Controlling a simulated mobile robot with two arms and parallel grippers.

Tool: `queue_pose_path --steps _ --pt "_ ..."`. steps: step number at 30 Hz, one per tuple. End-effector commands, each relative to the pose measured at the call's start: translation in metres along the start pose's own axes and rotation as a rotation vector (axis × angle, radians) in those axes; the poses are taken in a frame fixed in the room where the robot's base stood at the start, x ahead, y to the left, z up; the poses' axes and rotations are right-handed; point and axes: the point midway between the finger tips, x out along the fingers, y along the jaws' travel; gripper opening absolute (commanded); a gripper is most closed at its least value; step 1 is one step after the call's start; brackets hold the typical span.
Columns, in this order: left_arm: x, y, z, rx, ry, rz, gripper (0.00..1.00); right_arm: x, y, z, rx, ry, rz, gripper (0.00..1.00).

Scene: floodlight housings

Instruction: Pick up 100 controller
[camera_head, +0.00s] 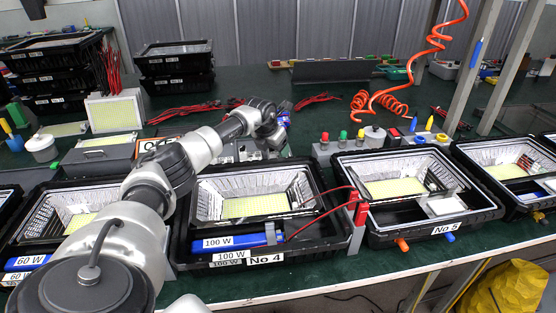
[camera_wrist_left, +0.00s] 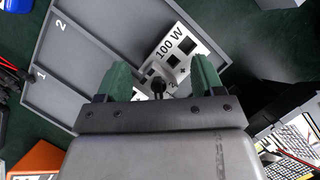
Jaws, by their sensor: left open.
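A white-faced piece marked 100 W (camera_wrist_left: 173,47), with black square markers, shows in the left wrist view at the grey tray (camera_wrist_left: 85,62). Its lower part is hidden behind my left gripper (camera_wrist_left: 161,66). That gripper has green fingers, spread apart, one to each side of the piece's lower part; I cannot tell whether they touch it. In the head view my left arm reaches over the No 4 housing to the table behind it, and its fingertips cannot be made out. My right gripper does not show.
The No 4 housing (camera_head: 330,247) holds a blue block labelled 100 W (camera_head: 240,241). The No 5 housing (camera_head: 470,219) stands to its right, with red and green connectors (camera_head: 342,137) behind. An orange block (camera_wrist_left: 38,161) lies near the tray. Open green table lies farther back.

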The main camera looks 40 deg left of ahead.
Motion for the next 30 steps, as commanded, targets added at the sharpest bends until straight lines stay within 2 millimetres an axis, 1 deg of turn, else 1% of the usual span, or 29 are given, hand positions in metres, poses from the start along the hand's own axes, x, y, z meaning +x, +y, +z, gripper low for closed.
queue_pose_path --steps 6,8,16,22,25,28,30 --pt "0.001 0.0 0.0 0.0 0.0 0.0 0.68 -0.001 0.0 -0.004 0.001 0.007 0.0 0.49" --pt "0.001 0.0 0.0 0.0 -0.001 0.0 0.6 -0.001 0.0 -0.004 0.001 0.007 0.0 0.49" --pt "0.0 0.0 0.0 0.0 -0.001 0.0 0.19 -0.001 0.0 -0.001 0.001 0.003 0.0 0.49" --pt "0.0 0.0 0.001 0.0 -0.002 -0.001 0.18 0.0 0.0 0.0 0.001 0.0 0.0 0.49" --pt "-0.004 0.0 0.002 0.0 -0.003 -0.001 0.18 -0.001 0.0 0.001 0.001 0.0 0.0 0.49" --pt "-0.015 0.0 0.007 0.0 -0.005 -0.001 0.18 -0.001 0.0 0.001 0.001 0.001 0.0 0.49" --pt "-0.026 0.0 0.012 0.001 -0.006 -0.001 0.18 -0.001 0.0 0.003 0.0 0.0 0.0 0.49"
